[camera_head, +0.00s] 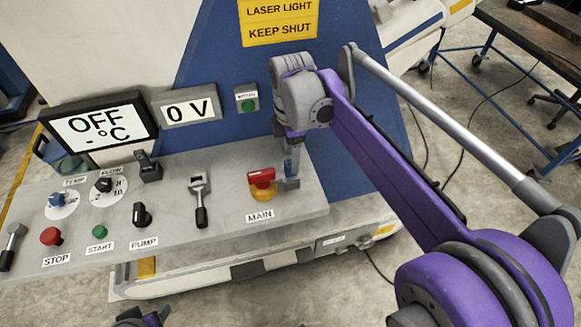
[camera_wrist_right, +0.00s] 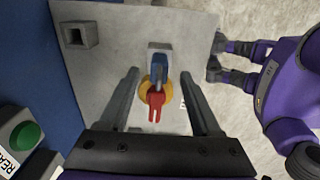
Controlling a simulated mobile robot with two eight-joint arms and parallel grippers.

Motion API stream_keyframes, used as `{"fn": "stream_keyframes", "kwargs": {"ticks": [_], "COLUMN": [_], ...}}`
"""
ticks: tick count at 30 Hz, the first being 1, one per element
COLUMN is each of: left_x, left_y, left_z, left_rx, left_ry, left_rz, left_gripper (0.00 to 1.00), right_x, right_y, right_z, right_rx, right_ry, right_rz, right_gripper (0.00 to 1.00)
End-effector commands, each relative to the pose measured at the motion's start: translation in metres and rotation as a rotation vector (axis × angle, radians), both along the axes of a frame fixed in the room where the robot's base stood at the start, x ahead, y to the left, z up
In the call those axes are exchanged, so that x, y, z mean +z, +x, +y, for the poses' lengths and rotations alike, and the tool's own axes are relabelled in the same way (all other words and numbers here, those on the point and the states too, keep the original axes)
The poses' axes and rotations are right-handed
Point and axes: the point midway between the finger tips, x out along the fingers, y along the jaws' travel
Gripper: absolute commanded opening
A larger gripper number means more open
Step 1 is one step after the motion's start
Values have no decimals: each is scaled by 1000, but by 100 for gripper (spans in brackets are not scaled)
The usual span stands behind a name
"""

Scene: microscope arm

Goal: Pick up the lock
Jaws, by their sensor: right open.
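A small blue lock (camera_wrist_right: 158,70) stands on the grey panel beside the red and yellow MAIN switch. In the head view the lock (camera_head: 291,165) shows below my right gripper (camera_head: 291,160), partly hidden by it. In the right wrist view the two dark fingers of my right gripper (camera_wrist_right: 160,75) are spread wide, one on each side of the lock, with gaps between. I cannot tell how deep the fingers reach around it. A dark and purple part of my left gripper (camera_head: 140,318) peeks in at the head view's bottom edge; its jaws are not clear.
The red handle of the MAIN switch (camera_head: 262,178) is close to the lock; it also shows in the right wrist view (camera_wrist_right: 155,104). A square grey socket (camera_wrist_right: 76,35) stands near the panel's back. Knobs, buttons and a grey lever (camera_head: 200,200) fill the panel's left.

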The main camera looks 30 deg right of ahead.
Motion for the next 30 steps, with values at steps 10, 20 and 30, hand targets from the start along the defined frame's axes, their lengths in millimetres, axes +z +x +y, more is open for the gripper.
{"fn": "stream_keyframes", "kwargs": {"ticks": [10,20,30], "left_x": [-2,-2,-2], "left_y": [0,0,0], "left_z": [0,0,0], "left_rx": [0,0,0], "left_ry": [0,0,0], "left_rz": [1,1,1], "left_gripper": [63,63,63], "right_x": [-36,-35,-35], "right_y": [1,2,2], "right_z": [1,1,1], "right_rx": [0,0,0], "right_ry": [0,0,0], "right_rz": [0,0,-1], "right_gripper": [65,36,0]}}
